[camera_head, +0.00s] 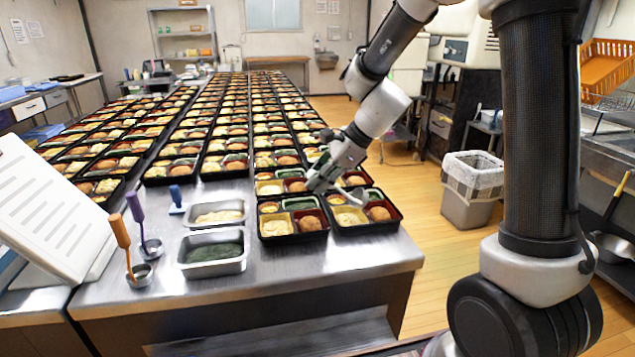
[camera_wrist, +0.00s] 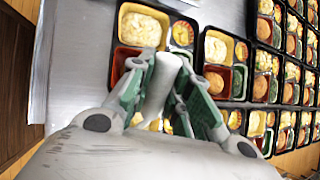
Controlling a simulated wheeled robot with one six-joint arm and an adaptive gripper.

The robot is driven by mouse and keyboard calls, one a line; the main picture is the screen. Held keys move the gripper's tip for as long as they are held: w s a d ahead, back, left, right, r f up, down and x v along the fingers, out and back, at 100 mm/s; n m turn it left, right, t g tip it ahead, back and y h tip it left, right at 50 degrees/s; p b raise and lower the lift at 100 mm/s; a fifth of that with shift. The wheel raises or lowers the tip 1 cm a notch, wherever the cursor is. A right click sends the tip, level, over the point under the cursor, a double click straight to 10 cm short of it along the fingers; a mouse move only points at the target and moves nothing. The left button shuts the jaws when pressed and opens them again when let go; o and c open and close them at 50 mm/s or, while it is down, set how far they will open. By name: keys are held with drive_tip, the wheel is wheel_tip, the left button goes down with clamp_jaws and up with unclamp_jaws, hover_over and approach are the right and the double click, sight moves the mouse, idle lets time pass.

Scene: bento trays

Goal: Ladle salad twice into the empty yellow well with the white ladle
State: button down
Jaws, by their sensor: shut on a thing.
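My gripper (camera_head: 325,174) is over the near end of the bento rows, shut on the white ladle (camera_head: 350,196). In the wrist view the ladle's pale handle (camera_wrist: 160,88) is between the green-padded fingers (camera_wrist: 162,92); its bowl cannot be made out. A metal pan of pale salad (camera_head: 218,216) stands to the left.
A metal pan with dark green food (camera_head: 213,252) stands in front of the salad pan. Orange (camera_head: 120,232), purple (camera_head: 136,208) and blue (camera_head: 175,196) handled ladles stand at the left. Filled trays cover the table behind. The steel front edge (camera_head: 330,275) is clear.

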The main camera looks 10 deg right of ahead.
drive_tip(key=d+r+m+t+y, duration=0.1)
drive_tip(key=d+r+m+y, duration=0.1)
drive_tip(key=d+r+y, duration=0.8)
drive_tip(key=shift+d+y, duration=0.4)
drive_tip(key=shift+d, duration=0.3)
